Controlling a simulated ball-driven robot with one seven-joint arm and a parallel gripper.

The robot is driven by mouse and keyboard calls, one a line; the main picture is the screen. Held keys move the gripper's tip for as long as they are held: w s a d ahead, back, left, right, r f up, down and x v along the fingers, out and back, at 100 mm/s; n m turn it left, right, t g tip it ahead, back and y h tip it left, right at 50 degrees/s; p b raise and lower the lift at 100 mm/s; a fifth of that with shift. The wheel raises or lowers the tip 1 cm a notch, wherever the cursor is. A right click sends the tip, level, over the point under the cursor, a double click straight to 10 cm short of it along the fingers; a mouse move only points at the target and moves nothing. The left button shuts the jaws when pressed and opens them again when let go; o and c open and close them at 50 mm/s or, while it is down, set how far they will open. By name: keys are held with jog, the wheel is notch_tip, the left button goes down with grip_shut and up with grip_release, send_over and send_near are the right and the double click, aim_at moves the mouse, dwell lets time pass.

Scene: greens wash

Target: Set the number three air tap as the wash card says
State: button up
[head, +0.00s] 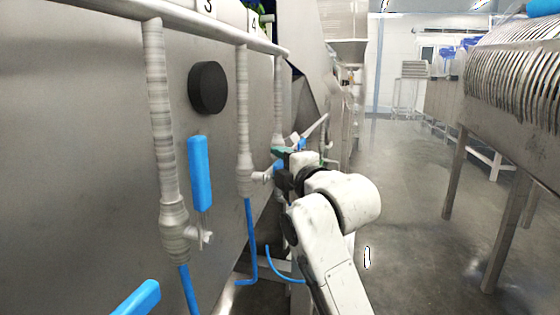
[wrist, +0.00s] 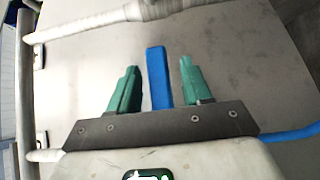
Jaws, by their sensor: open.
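Air taps with blue handles hang on grey drop pipes along a steel wall in the head view. The nearest full tap has an upright blue handle (head: 200,173) beside its pipe (head: 162,120). Another blue handle (head: 137,298) shows tilted at the bottom left. My gripper (head: 285,160) is beyond the second pipe (head: 244,125), by a farther tap. In the wrist view my gripper (wrist: 157,82) is open, its green fingers either side of a blue handle (wrist: 157,76), with gaps showing. No wash card is readable.
A round black knob (head: 208,88) sticks out from the wall. A rail pipe (head: 190,18) runs above the taps. Blue hoses (head: 250,240) hang below. A slatted machine (head: 515,80) on legs stands right; the floor (head: 415,200) between is clear.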

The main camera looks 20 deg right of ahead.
jog(key=shift+w, duration=0.2)
grip_shut()
dwell(0.4)
